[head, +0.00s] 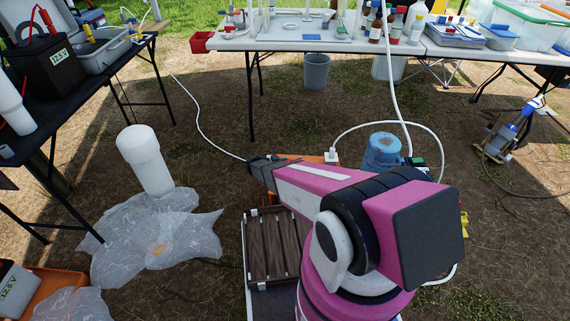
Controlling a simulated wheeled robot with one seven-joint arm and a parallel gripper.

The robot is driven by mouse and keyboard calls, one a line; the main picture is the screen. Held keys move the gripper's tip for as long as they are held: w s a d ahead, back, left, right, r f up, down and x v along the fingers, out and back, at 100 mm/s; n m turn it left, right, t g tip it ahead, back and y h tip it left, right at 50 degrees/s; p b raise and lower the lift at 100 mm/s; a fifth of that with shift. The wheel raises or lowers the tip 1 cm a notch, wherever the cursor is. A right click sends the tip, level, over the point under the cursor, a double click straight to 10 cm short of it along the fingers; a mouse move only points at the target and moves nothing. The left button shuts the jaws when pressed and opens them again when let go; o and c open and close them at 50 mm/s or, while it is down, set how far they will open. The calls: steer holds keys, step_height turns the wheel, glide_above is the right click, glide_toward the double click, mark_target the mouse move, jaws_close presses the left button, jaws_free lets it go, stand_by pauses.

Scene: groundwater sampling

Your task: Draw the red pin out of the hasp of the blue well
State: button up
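The blue well (383,150) is a blue capped cylinder standing right of centre, behind my magenta arm. My arm hides its lower part. I cannot make out the hasp or the red pin on it. My arm reaches away to the left and ends in a dark part, my gripper (262,171), left of the blue well and clearly apart from it in the picture. Its fingers cannot be told apart, so I cannot see whether it is open, shut or holding anything.
A white pipe (145,161) stands on a crumpled plastic sheet (120,237) at left. A dark table (75,103) with a battery is on the left. A white table (300,45) spans the back. A white hose (200,120) and tubing cross the ground around the well.

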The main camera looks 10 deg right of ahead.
steer(key=o, duration=0.7)
step_height(320, 180, down, 2)
steer(key=shift+w+f, duration=0.1)
steer(key=shift+o, duration=1.1)
steer(key=r+v, duration=0.2)
steer(key=v, duration=0.9)
steer(key=shift+d+r, duration=0.1)
steer(key=s+d+r+n+g+y, duration=0.1)
steer(key=s+d+r+n+y, duration=0.3)
steer(key=r, duration=0.4)
steer(key=s+d+r+n+g+y, duration=0.1)
steer(key=s+d+r+n+y, duration=0.3)
steer(key=s+r, duration=0.5)
steer(key=s+d+r+n+g+y, duration=0.1)
steer(key=s+d+r+n+y, duration=0.3)
steer(key=s+r+n+y, duration=0.2)
step_height(320, 180, up, 3)
steer(key=shift+s+d+f+n+y, duration=0.1)
steer(key=shift+s+d+n+y, duration=0.25)
steer(key=shift+n+y, duration=0.4)
